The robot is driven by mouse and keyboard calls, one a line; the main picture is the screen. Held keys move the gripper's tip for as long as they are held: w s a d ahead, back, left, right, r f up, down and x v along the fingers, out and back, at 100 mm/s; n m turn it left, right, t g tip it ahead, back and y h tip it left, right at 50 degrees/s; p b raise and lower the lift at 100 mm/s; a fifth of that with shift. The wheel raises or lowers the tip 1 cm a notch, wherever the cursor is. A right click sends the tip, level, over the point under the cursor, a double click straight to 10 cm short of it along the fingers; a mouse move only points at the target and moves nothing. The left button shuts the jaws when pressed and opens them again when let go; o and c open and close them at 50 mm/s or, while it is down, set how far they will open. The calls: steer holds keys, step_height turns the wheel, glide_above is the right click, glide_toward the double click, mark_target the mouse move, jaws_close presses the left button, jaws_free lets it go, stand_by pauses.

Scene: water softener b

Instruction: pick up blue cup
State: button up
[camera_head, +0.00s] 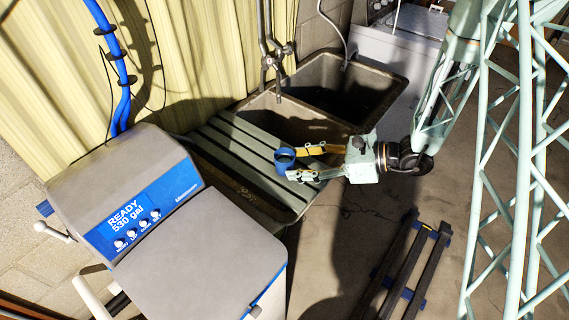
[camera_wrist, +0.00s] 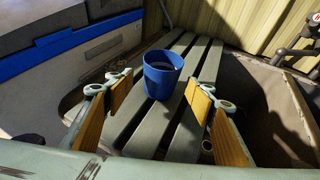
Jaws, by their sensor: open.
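The blue cup (camera_wrist: 162,75) stands upright on a slatted grey-green board (camera_wrist: 184,50) in the wrist view. In the head view the cup (camera_head: 285,159) shows at the tips of my gripper (camera_head: 297,162). My gripper is open, with one orange-padded finger to each side of the cup in the wrist view (camera_wrist: 153,95). The cup is at or just beyond the fingertips, and I see no contact. The cup's lower part is in clear view between the fingers.
A grey water softener (camera_head: 202,255) with a blue panel stands at the left. A dark double sink (camera_head: 345,90) with a faucet (camera_head: 270,55) lies behind and right of the board. A black rack (camera_head: 408,270) lies on the floor. Corrugated yellow wall (camera_head: 190,55) closes the back.

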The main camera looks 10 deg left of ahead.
mark_target(284, 158)
steer(key=shift+a, duration=0.1)
steer(key=shift+b+x, duration=0.3)
steer(key=shift+x, duration=2.25)
steer(key=shift+w, duration=0.1)
steer(key=c, duration=1)
